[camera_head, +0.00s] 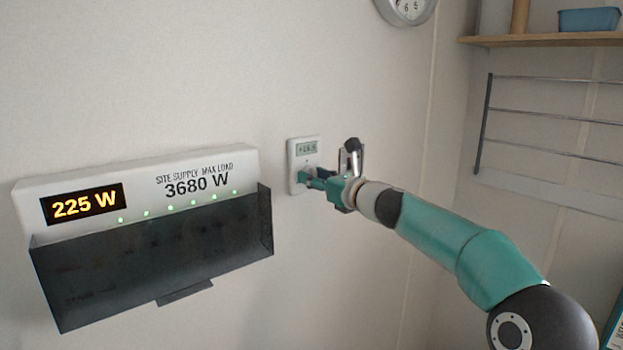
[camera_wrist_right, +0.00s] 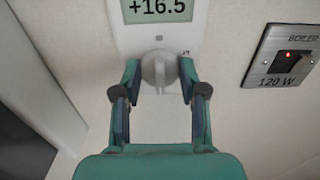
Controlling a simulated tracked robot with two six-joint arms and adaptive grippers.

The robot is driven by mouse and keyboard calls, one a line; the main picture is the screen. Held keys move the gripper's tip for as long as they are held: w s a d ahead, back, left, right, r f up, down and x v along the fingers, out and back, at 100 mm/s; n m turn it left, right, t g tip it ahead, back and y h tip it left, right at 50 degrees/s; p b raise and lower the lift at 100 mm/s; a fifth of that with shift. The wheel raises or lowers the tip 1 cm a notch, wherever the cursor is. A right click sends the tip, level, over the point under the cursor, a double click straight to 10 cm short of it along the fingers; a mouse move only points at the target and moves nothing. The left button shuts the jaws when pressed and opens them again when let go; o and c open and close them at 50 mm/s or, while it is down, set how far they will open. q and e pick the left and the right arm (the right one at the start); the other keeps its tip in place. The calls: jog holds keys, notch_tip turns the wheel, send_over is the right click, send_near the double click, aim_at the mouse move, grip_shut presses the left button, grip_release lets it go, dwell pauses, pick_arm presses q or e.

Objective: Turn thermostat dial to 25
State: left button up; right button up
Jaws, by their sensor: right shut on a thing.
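The white thermostat (camera_head: 304,150) is fixed on the wall, right of the supply panel. Its display reads +16.5 in the right wrist view (camera_wrist_right: 157,8). Its round grey dial (camera_wrist_right: 159,70) has a raised ridge pointing down in that view. My right gripper (camera_wrist_right: 159,72) is shut on the dial, with one finger at each side of it. In the head view my right gripper (camera_head: 306,180) reaches the lower part of the thermostat and hides the dial. My left gripper is not in view.
A boiler switch plate (camera_wrist_right: 286,56) marked 120 W, with a red light, is right of the thermostat. The supply panel (camera_head: 140,180) shows 225 W, with a dark bin (camera_head: 150,260) below it. A rail rack (camera_head: 550,115) and shelf (camera_head: 540,40) are at right.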

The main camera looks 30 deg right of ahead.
jog(key=o, duration=1.2)
jog(key=shift+w+f, duration=0.1)
jog(key=shift+f, duration=0.25)
jog(key=shift+c, duration=0.2)
jog(key=shift+r, duration=0.15)
jog(key=shift+s, duration=0.2)
jog(key=s, duration=1.1)
jog(key=shift+s+d, duration=0.35)
jog(key=shift+d, duration=0.1)
